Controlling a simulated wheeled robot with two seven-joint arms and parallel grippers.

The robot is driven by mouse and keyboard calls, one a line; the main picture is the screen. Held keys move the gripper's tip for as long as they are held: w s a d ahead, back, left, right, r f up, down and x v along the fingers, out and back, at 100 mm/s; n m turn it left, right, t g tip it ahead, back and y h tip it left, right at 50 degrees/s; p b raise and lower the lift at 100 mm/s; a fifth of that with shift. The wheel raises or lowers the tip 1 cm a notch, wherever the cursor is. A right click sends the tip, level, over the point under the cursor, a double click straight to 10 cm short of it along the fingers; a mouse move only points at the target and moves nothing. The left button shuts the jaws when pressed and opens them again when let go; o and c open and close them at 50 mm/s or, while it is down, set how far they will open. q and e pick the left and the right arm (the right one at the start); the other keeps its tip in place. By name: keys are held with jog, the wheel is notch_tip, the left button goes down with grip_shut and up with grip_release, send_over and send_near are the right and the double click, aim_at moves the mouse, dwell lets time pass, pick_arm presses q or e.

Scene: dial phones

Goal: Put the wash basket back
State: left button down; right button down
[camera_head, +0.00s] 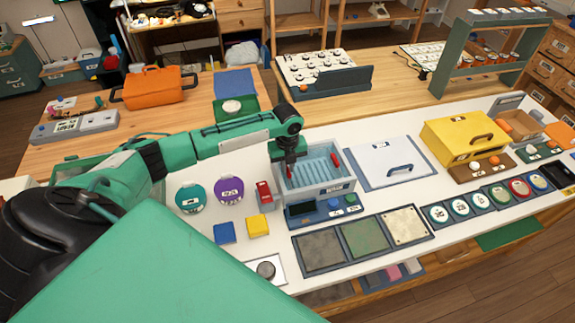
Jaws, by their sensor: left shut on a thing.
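The light blue wash basket (317,171) has ribbed walls and red grips at its left and right sides. It sits inside a pale grey-blue basin (330,187) on the white bench top; I cannot tell whether it rests on the basin floor. My left gripper (290,160) points down at the basket's left side and is shut on the basket there, by the left red grip. The arm hides part of that side. The right red grip (336,160) is free. My right gripper is not in view.
Teal (190,198) and purple (229,191) discs lie further left. Three square pads (364,238) lie in front.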

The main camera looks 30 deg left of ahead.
pick_arm(q)
jog(key=shift+f, duration=0.25)
jog(key=shift+f, duration=0.2)
jog(key=c, duration=1.8)
grip_release()
jog(key=shift+o, duration=0.2)
jog(key=shift+r, duration=0.1)
notch_tip(320, 180, up, 12)
jog(key=b, duration=0.3)
jog(key=shift+b, duration=0.3)
jog(key=shift+r, duration=0.1)
